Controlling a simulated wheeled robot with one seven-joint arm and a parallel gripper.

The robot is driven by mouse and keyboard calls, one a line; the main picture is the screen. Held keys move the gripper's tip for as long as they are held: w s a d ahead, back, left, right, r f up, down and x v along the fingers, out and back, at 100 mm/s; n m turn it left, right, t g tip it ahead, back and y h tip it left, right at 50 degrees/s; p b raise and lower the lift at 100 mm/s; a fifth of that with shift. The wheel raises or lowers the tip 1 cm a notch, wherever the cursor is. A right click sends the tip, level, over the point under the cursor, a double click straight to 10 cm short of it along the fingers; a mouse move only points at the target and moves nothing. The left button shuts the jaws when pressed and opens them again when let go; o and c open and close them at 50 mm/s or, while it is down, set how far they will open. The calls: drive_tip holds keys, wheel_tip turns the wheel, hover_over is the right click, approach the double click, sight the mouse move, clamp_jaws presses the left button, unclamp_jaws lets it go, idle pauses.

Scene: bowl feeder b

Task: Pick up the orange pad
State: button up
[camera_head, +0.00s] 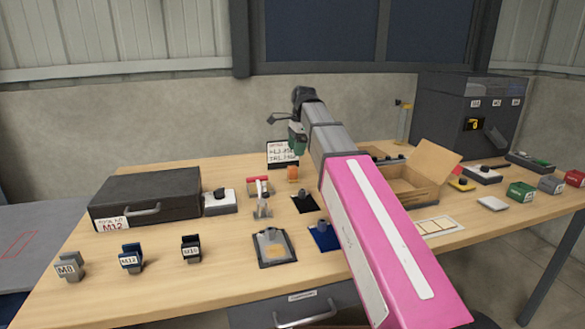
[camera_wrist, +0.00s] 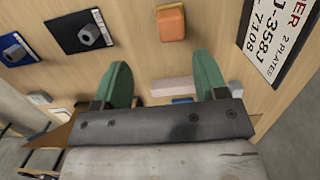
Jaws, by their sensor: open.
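The orange pad (camera_head: 292,173) is a small block on the wooden table, in front of the white sign with red and black print. In the wrist view the orange pad (camera_wrist: 171,23) lies at the top, beyond and between my two green fingers. My gripper (camera_wrist: 163,70) is open, with nothing between its fingers. In the head view my gripper (camera_head: 297,137) is above the back of the table, and its fingers are partly hidden by my arm. The pad is apart from the fingers.
The printed sign (camera_wrist: 275,40) stands close to the right finger in the wrist view. A dark case (camera_head: 150,195), an open cardboard box (camera_head: 400,184) and a dark machine (camera_head: 450,110) are also around.

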sight(293, 167)
drive_tip(key=shift+w, duration=0.35)
drive_tip(key=shift+w+f, duration=0.1)
drive_tip(key=shift+f, duration=0.05)
drive_tip(key=f, duration=0.5)
drive_tip(key=shift+a, duration=0.4)
drive_tip(key=shift+w+a+f, duration=0.1)
drive_tip(key=shift+a+f, duration=0.1)
drive_tip(key=shift+f, duration=1.15)
drive_tip(key=shift+a+f, duration=0.2)
drive_tip(key=shift+f, duration=1.1)
drive_tip(key=shift+c, duration=0.3)
drive_tip(key=c, duration=1)
drive_tip(key=shift+c, duration=0.2)
drive_tip(key=shift+r, duration=0.1)
